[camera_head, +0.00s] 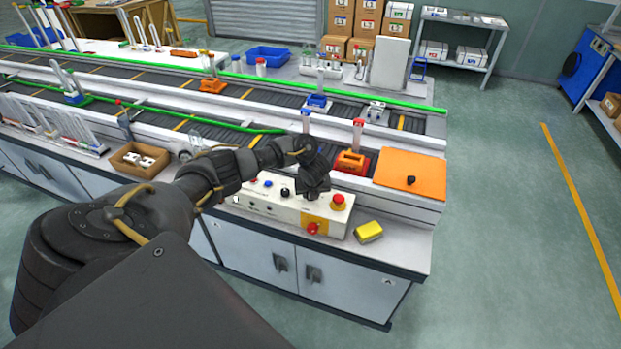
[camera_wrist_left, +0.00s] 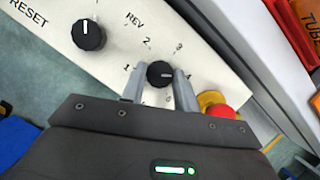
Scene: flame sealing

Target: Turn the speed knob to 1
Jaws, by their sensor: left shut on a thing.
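The speed knob (camera_wrist_left: 160,74) is a small black knob on the white control panel (camera_wrist_left: 218,45), with printed numbers around it, 1 on its left and 2 and 3 above. Its white mark points to the right in the left wrist view, away from the 1. My left gripper (camera_wrist_left: 160,80) is shut on this knob, one finger on each side. In the head view my left gripper (camera_head: 314,184) reaches down onto the control box (camera_head: 270,205) and hides the knob. My right gripper is in neither view.
A larger black knob (camera_wrist_left: 89,34) sits left of the speed knob, near the REV label. A red emergency button (camera_head: 338,200) stands just right of my gripper. An orange holder (camera_head: 350,163) is behind the box, and a yellow block (camera_head: 368,232) lies to its right.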

